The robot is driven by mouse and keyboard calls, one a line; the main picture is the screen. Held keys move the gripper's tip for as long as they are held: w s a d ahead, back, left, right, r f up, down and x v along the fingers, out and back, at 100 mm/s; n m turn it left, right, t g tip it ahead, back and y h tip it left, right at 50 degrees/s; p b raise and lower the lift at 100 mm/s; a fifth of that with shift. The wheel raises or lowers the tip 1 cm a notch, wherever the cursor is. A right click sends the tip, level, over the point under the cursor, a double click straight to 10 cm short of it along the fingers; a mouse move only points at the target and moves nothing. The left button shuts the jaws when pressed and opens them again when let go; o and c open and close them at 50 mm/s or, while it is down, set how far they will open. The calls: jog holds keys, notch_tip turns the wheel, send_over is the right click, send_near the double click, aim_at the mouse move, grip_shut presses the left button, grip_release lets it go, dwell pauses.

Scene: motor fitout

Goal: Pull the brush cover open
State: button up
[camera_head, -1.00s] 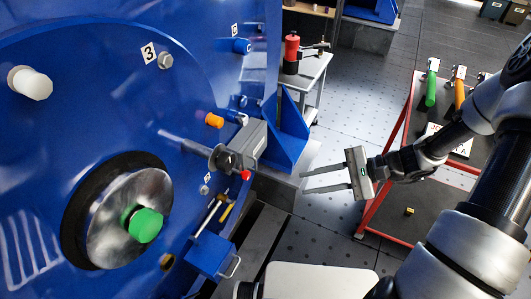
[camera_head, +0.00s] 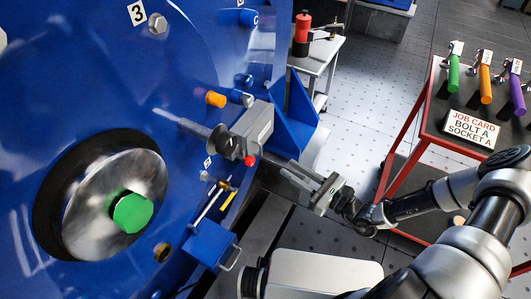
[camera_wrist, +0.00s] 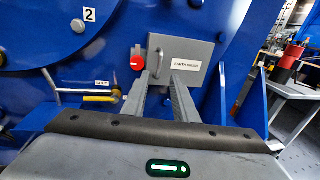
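The brush cover (camera_wrist: 205,47) is the grey front of a small box on the blue motor housing. It looks shut, with a label and an upright handle (camera_wrist: 156,64) on its left side. In the head view the grey box (camera_head: 258,125) shows from the side. My gripper (camera_head: 287,170) is in front of it, low and to the right. In the wrist view my gripper (camera_wrist: 161,77) is open, its two fingers apart and empty. The handle appears between the fingertips; I see no clear contact.
A red knob (camera_wrist: 137,63) sits just left of the cover. A yellow-handled valve (camera_wrist: 100,98) and a blue box (camera_head: 210,245) are lower down. A red-framed cart (camera_head: 440,140) with coloured-handled tools stands at the right. Open floor lies between.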

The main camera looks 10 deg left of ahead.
aim_at(261, 150)
jog(key=b+x, duration=0.1)
jog(key=x, duration=1)
jog(key=shift+a+b, duration=0.25)
jog(key=shift+b, duration=0.1)
jog(key=shift+w, duration=0.1)
grip_shut()
dwell(0.6)
